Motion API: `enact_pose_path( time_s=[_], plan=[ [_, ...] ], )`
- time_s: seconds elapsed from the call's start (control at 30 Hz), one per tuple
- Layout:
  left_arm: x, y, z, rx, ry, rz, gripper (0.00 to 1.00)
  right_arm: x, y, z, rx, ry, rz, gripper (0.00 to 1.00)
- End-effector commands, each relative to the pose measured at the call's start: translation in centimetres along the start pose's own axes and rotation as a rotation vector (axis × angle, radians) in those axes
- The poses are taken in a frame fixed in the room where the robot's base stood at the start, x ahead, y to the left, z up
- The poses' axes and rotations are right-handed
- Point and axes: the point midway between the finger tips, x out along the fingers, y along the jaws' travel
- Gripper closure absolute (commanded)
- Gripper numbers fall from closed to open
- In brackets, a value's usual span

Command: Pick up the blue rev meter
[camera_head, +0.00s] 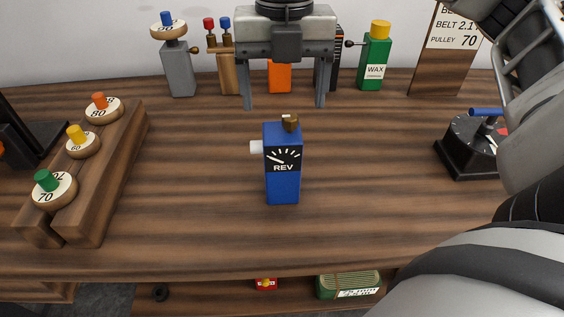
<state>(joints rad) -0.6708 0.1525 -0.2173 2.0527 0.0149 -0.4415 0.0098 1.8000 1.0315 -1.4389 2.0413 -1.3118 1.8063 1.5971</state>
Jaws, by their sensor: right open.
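The blue rev meter (283,185) stands upright on the wooden bench, in the middle of the view. It has a black dial face marked REV, a white stub on its left side and a brass fitting on top. My right gripper (284,105) points down just above it in the picture. Its two grey fingers are spread wider than the meter and nothing is between them. The meter and the fingers are apart; how far in depth I cannot tell. My left gripper is out of view.
A wooden rack (120,150) with numbered pulleys stands at left. A grey bottle (179,72), a green WAX bottle (374,62) and other items line the back. A black dial device (465,150) sits at right. Bare bench surrounds the meter; a shelf below holds a green box (348,285).

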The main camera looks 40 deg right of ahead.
Motion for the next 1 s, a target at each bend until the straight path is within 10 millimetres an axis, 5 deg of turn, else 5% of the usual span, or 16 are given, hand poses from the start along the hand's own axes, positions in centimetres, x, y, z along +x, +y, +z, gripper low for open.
enact_pose_path(
  time_s=[0.3, 0.6, 0.67, 0.9, 1.0],
  plan=[
    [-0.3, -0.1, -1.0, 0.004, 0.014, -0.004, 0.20, 4.2, 0.2, 0.0, 0.000, 0.002, -0.002, 0.20],
    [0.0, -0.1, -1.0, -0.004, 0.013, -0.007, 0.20, 5.0, 0.2, 0.1, 0.000, 0.001, 0.000, 0.20],
    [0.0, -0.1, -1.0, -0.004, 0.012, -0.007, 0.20, 5.0, 0.2, 0.1, 0.000, 0.001, 0.000, 0.31],
    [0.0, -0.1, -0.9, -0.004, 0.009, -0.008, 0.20, 5.0, 0.2, 0.1, 0.000, 0.001, 0.000, 0.98],
    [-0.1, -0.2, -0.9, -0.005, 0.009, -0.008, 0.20, 4.9, 0.2, 0.1, 0.000, -0.001, 0.002, 1.00]
  ],
)
